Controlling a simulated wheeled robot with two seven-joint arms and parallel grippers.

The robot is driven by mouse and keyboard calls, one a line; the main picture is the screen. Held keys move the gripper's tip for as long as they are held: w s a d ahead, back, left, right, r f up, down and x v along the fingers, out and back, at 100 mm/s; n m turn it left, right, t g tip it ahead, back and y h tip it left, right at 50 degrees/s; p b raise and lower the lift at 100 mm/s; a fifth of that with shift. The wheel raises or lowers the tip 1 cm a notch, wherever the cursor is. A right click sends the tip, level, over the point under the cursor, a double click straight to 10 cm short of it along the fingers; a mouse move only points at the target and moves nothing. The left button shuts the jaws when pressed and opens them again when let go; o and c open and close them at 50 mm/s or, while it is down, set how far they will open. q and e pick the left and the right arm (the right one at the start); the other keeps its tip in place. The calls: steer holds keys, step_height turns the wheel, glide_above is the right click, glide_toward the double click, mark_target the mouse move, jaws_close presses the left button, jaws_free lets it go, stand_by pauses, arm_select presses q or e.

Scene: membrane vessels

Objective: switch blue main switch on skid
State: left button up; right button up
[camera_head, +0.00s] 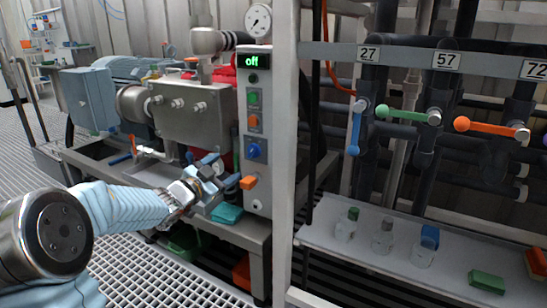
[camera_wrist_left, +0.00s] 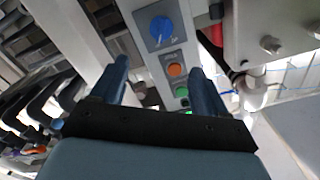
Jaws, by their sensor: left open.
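The blue main switch (camera_head: 253,150) is a round knob on the grey control panel (camera_head: 254,198) of the skid, below a green and an orange button. The panel's display (camera_head: 253,61) reads "off". My left gripper (camera_head: 222,170) is open and empty, just left of the panel and slightly below the switch. In the left wrist view the blue switch (camera_wrist_left: 161,30) shows beyond the open left gripper (camera_wrist_left: 158,66), with clear space between the fingertips and the knob. My right gripper is not in view.
An orange handle (camera_head: 248,182) sticks out low on the panel, close to my left gripper. A white upright post (camera_head: 284,150) stands right of the panel. Beyond it are pipes with coloured valve levers and a shelf (camera_head: 330,238) with bottles. A pump unit (camera_head: 190,108) stands left.

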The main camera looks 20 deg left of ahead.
mark_target(251, 149)
arm_select(q)
steer(key=w, duration=0.9)
steer(key=w+d, duration=0.1)
steer(key=w, duration=0.3)
steer(key=shift+w, duration=0.3)
steer(key=c, duration=1.1)
steer(key=shift+o, duration=0.2)
steer(key=shift+r+n+p, duration=0.25)
steer(key=shift+n+p, duration=0.65)
steer(key=shift+p, duration=0.5)
steer(key=n+p, duration=0.3)
steer(key=shift+a, duration=0.25)
steer(key=n+p, duration=0.3)
steer(key=shift+a+n, duration=0.15)
steer(key=shift+n, duration=0.25)
steer(key=shift+a+f+n+p, duration=0.15)
steer(key=shift+n+p, duration=0.3)
steer(key=shift+n, duration=0.35)
steer(key=shift+f+n+p, duration=0.1)
steer(key=shift+n+p, duration=0.3)
steer(key=shift+n, duration=0.4)
